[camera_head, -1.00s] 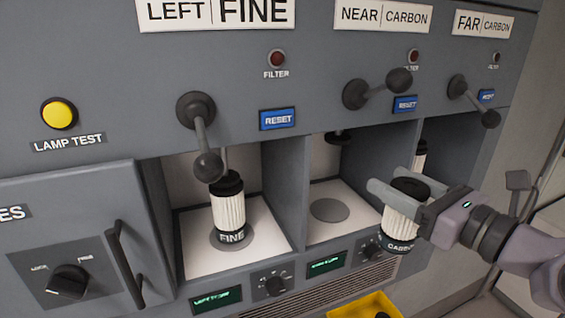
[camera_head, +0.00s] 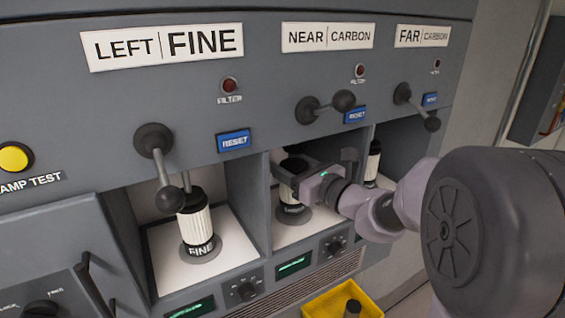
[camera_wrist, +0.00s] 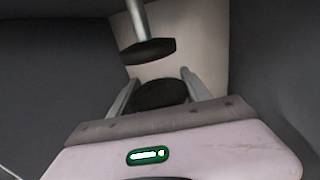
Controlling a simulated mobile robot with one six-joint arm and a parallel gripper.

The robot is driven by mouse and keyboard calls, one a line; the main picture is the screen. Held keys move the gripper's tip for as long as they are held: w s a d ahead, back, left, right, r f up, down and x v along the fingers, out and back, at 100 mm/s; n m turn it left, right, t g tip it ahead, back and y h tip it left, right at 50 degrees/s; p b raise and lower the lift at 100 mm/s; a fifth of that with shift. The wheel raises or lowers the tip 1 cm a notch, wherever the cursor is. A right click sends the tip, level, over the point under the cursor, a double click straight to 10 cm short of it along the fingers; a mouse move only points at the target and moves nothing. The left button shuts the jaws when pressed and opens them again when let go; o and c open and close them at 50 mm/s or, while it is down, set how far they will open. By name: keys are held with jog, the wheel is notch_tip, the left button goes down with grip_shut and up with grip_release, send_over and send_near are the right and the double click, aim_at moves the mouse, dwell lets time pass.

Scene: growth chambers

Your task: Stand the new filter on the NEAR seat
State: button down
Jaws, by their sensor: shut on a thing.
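My gripper (camera_head: 293,169) is inside the NEAR CARBON bay, shut on the new filter (camera_head: 292,196), a white pleated cartridge with a black top and dark lower band. The filter is upright over the round grey NEAR seat (camera_head: 284,219); I cannot tell whether its base touches it. In the wrist view, the filter's black top (camera_wrist: 162,94) is between the two fingers (camera_wrist: 158,91). A dark clamp pad (camera_wrist: 148,51) on a metal rod hangs just above and beyond it. The NEAR lever (camera_head: 325,105) points to the right.
The bay's side walls (camera_head: 252,208) stand close on both sides. The FINE filter (camera_head: 195,226) stands in the left bay, and another filter (camera_head: 373,160) shows in the FAR bay. A yellow bin (camera_head: 319,302) with a dark-topped item sits below the panel.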

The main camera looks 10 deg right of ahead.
jog(key=shift+w+f, duration=0.1)
jog(key=shift+f, duration=0.25)
jog(key=shift+f+b, duration=0.2)
jog(key=shift+b, duration=0.1)
jog(key=shift+c, duration=2.4)
grip_release()
jog(key=shift+r+p, duration=0.35)
jog(key=b+v, duration=0.3)
jog(key=v, duration=0.9)
